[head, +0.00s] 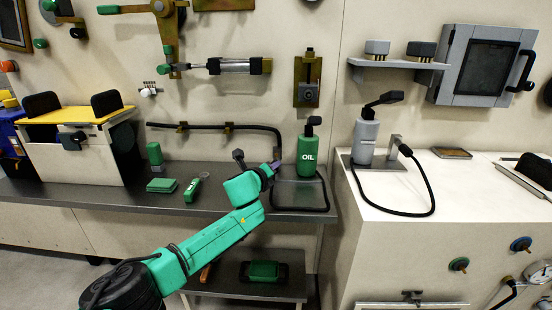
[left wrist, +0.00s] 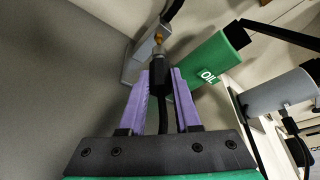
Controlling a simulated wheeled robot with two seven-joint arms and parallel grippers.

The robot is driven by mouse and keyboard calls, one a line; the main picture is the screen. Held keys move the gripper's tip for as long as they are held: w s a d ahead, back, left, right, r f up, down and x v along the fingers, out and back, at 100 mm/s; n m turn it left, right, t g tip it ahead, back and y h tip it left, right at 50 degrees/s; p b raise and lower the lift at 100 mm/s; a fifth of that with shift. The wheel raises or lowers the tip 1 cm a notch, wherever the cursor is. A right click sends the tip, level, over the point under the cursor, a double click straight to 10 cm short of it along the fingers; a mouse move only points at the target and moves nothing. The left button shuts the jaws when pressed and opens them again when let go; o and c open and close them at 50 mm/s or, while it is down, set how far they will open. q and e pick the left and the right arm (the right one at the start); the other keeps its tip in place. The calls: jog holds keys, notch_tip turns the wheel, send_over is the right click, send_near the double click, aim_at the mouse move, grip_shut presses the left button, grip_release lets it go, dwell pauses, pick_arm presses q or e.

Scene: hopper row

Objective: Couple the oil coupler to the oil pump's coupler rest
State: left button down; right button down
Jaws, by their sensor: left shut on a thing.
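The green oil pump (head: 309,152), marked OIL, stands at the right end of the dark bench; it also shows in the left wrist view (left wrist: 212,62). My left gripper (head: 274,166) is just left of the pump. In the left wrist view its purple fingers (left wrist: 160,85) are shut on the black oil coupler (left wrist: 158,76), whose hose runs back between them. The coupler's brass tip points at the grey coupler rest (left wrist: 136,62) beside the pump. The tip overlaps the rest in the picture; I cannot tell whether they touch. My right gripper is not in view.
The hose (head: 300,210) loops on the bench before the pump. A grey pump (head: 365,142) with its own hose stands on the white counter (head: 400,235) to the right. Green items (head: 162,185) lie on the bench at left. A black pipe (head: 230,126) runs along the wall.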

aim_at(273, 162)
pick_arm(q)
jog(key=shift+r, duration=0.15)
jog(key=shift+w+d+f, duration=0.2)
jog(key=shift+w+f, duration=0.05)
jog(key=shift+f, duration=0.15)
jog(key=shift+w+d+f+b, duration=0.1)
jog(key=shift+w+f+b, duration=0.1)
jog(key=shift+w+b, duration=0.15)
jog(key=shift+w, duration=0.45)
jog(key=shift+w+r+b, duration=0.3)
jog(key=shift+w, duration=0.1)
jog(key=shift+r, duration=0.1)
